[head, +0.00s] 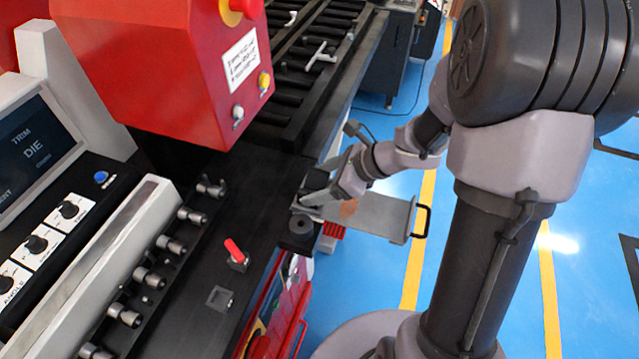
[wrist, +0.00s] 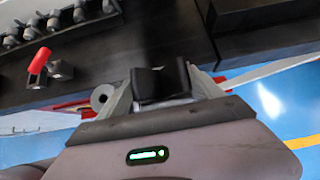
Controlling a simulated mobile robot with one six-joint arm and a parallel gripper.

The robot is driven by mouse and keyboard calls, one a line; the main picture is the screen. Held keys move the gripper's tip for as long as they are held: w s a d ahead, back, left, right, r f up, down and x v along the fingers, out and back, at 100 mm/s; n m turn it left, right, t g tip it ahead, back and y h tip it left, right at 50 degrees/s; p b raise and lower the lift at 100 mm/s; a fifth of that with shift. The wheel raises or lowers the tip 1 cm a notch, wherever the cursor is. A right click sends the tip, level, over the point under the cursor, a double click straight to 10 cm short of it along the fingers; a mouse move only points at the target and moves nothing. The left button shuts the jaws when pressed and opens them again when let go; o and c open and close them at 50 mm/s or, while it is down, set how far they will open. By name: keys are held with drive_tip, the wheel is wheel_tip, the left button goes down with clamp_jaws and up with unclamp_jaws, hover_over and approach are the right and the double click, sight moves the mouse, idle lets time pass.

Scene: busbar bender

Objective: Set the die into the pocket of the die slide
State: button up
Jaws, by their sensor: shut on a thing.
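My gripper (head: 325,190) is shut on the die (head: 317,180), a dark block, at the right edge of the machine's black table. In the wrist view, the die (wrist: 162,84) sits between the two grey fingers of my gripper (wrist: 160,92), with a notch in its top. A flat grey plate with a black handle (head: 378,217) sticks out to the right from the table edge, and it looks like the die slide. My gripper and the die are over or beside its inner end. The pocket is hidden, and I cannot tell whether the die touches the slide.
A red-handled lever (head: 235,253) and a small square socket (head: 220,298) are on the black table. A row of metal pins (head: 172,244) lines the left. The red control box (head: 190,70) overhangs the table.

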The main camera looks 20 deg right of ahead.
drive_tip(key=o, duration=2.1)
drive_tip(key=shift+f, duration=0.2)
drive_tip(key=p+v, duration=0.4)
drive_tip(key=v, duration=0.8)
drive_tip(key=w+d+r+m+t+h, duration=0.2)
drive_tip(key=w+r+m+t+h, duration=0.15)
drive_tip(key=r+m, duration=0.45)
drive_tip(key=w+d+r+m+t+h, duration=0.3)
drive_tip(key=w+r+m+h, duration=0.15)
drive_tip(key=m, duration=0.55)
drive_tip(key=s+r+m+h, duration=0.3)
drive_tip(key=s+r+m, duration=0.1)
drive_tip(key=m, duration=0.8)
drive_tip(key=s+a+f+m+g+y, duration=0.2)
drive_tip(key=s+a+m+g+y, duration=0.1)
drive_tip(key=s+a+m, duration=0.5)
drive_tip(key=s+a+f+m+g+y, duration=0.2)
drive_tip(key=s+a+m, duration=0.6)
drive_tip(key=m, duration=0.5)
drive_tip(key=shift+s+f+g+y, duration=0.4)
drive_tip(key=shift+s+g, duration=0.05)
drive_tip(key=shift+s, duration=0.6)
